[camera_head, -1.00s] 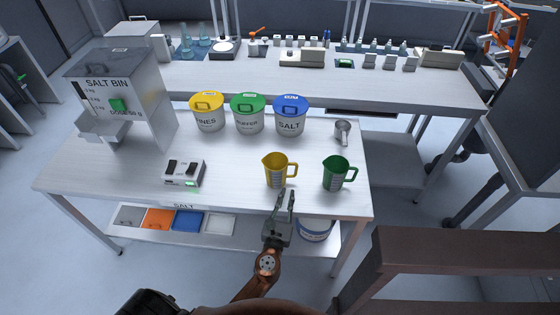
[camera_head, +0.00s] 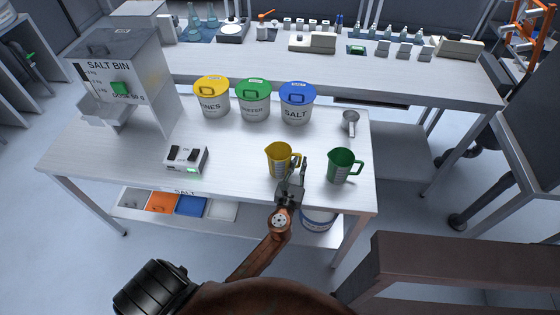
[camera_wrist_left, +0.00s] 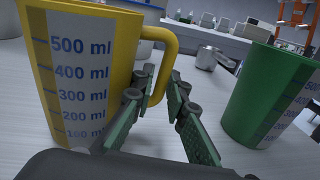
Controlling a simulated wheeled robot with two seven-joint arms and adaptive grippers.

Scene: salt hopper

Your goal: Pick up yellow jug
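The yellow jug (camera_head: 279,160) stands upright near the front edge of the table, its handle on the right. It fills the left of the wrist view (camera_wrist_left: 85,75), showing a millilitre scale. My left gripper (camera_head: 293,168) is at the handle side of the jug. In the wrist view its fingers (camera_wrist_left: 161,82) are apart, with the lower part of the handle (camera_wrist_left: 168,60) at or between the tips. I cannot tell whether they touch it. My right gripper is not in view.
A green jug (camera_head: 341,167) stands close on the right of my left gripper. A metal scoop (camera_head: 350,120) and three lidded tubs, yellow (camera_head: 212,98), green (camera_head: 253,102) and blue (camera_head: 296,106), stand behind. A small box with a green display (camera_head: 186,160) is to the left.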

